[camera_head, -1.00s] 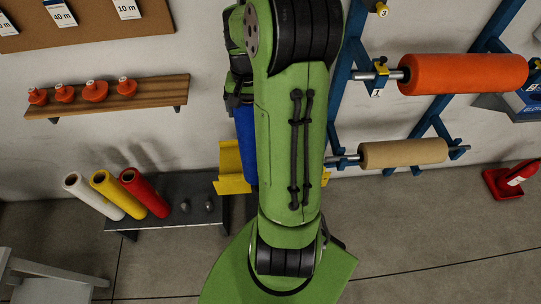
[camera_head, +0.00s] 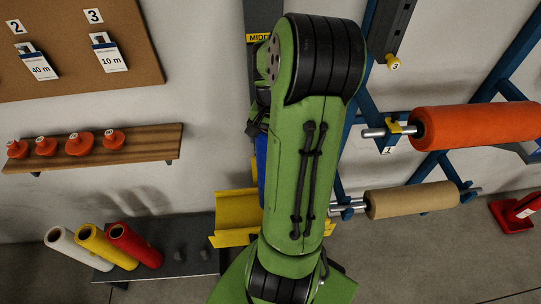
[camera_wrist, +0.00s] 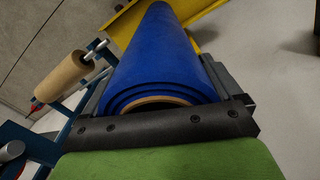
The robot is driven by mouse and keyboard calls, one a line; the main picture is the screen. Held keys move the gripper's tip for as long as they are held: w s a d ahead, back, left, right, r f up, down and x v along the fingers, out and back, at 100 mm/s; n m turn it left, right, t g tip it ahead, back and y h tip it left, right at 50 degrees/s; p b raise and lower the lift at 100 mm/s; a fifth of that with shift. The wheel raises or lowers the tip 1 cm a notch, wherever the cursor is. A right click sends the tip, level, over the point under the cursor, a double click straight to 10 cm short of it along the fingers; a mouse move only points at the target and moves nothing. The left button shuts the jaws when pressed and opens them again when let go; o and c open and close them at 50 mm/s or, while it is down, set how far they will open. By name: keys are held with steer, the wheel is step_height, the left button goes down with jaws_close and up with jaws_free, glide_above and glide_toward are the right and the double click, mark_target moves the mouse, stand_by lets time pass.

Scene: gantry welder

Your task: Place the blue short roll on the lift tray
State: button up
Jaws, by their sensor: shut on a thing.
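The blue short roll (camera_wrist: 160,62) fills the middle of the wrist view, its open end toward the camera. My gripper (camera_wrist: 163,112) is shut on it. In the head view only a thin strip of the blue roll (camera_head: 261,165) shows beside my green arm, which hides the rest and the gripper. The yellow lift tray (camera_head: 236,212) is just left of my arm in the head view. Its yellow edge (camera_wrist: 205,10) also shows beyond the roll's far end in the wrist view. I cannot tell whether the roll touches the tray.
A blue rack at right holds an orange roll (camera_head: 470,125) and a tan roll (camera_head: 412,199). White, yellow and red rolls (camera_head: 130,245) lean on a dark bench (camera_head: 190,228) at lower left. A wooden shelf (camera_head: 150,146) with orange knobs hangs on the wall.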

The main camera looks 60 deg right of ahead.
step_height(320, 180, down, 6)
steer(key=shift+d, duration=0.15)
steer(key=shift+w+f, duration=0.1)
steer(key=shift+f, duration=0.15)
steer(key=o, duration=1.7)
steer(key=shift+o, duration=0.2)
